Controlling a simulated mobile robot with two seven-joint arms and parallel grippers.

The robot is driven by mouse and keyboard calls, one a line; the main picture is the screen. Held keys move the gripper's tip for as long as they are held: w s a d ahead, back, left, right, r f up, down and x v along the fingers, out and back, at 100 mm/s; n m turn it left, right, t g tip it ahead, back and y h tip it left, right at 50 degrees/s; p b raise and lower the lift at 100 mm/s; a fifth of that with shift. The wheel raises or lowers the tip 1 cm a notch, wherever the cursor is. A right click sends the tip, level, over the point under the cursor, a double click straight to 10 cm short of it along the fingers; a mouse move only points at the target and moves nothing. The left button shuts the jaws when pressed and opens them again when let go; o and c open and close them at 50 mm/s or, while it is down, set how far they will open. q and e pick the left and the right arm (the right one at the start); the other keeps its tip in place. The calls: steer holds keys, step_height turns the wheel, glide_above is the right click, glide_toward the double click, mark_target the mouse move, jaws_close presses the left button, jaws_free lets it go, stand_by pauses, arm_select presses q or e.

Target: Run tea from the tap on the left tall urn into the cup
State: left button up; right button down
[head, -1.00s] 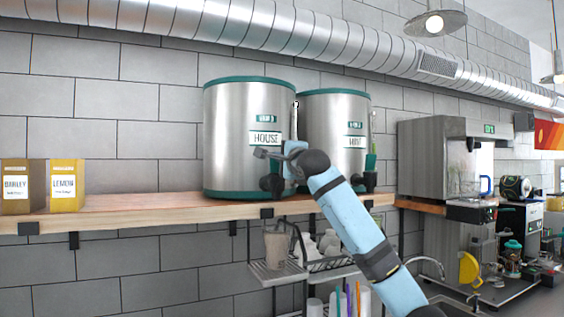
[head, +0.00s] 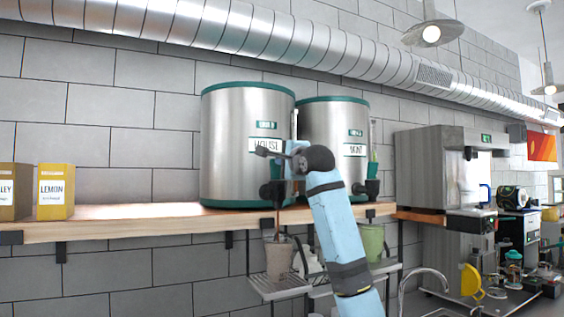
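The left tall urn (head: 228,140) is a steel cylinder with teal rims, labelled HOUSE, on the wooden shelf. Its dark tap (head: 272,190) sticks out at the lower front. A thin brown stream (head: 277,230) runs down from the tap into the cup (head: 280,258), a greyish-brown cup upright on a wire rack below. The cup's fill level cannot be made out. My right gripper (head: 268,152) is in front of the urn's label, above the tap, with nothing visible in it. Its finger gap is unclear. My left gripper is out of view.
A second urn (head: 320,125) stands close on the right, with a green cup (head: 371,241) below its tap. The wooden shelf (head: 130,221) carries a LEMON box (head: 55,192) at left. The wire rack (head: 280,287) is below; a faucet and machines stand at right.

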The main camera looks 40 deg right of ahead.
steer(key=shift+w+f, duration=0.15)
steer(key=shift+w, duration=0.05)
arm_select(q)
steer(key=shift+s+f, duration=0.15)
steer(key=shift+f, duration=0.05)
arm_select(e)
steer(key=shift+s, duration=0.1)
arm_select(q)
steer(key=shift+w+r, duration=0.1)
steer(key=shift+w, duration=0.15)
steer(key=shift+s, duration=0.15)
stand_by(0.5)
